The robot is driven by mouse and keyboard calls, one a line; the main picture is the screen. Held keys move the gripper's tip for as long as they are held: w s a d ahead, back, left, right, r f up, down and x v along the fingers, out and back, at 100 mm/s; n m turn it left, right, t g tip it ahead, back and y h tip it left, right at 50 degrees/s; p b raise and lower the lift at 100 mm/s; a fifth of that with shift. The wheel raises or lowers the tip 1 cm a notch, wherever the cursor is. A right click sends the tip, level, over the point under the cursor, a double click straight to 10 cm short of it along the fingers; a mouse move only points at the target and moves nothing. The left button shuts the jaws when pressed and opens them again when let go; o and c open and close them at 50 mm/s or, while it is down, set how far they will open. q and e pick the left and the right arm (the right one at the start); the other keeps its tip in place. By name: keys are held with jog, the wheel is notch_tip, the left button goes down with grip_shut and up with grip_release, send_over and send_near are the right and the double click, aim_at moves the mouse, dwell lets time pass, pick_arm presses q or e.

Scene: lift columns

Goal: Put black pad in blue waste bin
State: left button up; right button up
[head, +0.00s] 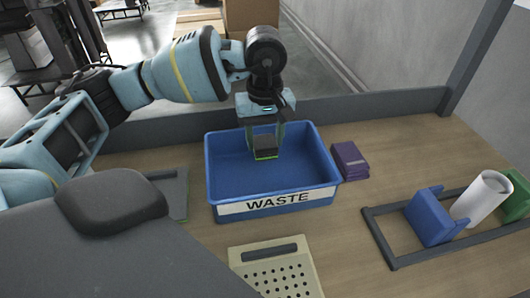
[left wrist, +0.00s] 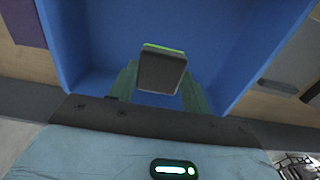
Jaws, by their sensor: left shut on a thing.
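The blue waste bin (head: 228,180) stands on the table in the middle of the head view, with a white WASTE label on its front. My left gripper (head: 265,150) points down over the bin, near its back side. It is shut on the black pad (head: 265,153), which has a green edge. In the left wrist view the pad (left wrist: 161,73) sits between the fingers with the blue bin (left wrist: 225,40) behind it. I cannot tell exactly how high the pad is above the bin floor. My right gripper is not in view.
A purple block (head: 349,160) lies right of the bin. A beige perforated board (head: 275,268) lies in front. A dark frame (head: 385,245) at right holds a blue holder (head: 432,216), a white cylinder (head: 482,198) and a green part (head: 516,198). A raised ledge runs behind the bin.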

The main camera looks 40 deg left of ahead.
aim_at(265, 153)
pick_arm(q)
jog(key=shift+f, duration=2.5)
jog(key=shift+f, duration=0.2)
jog(key=o, duration=1.2)
jog(key=shift+r, duration=0.1)
notch_tip(265, 153, up, 12)
jog(key=shift+r, duration=0.15)
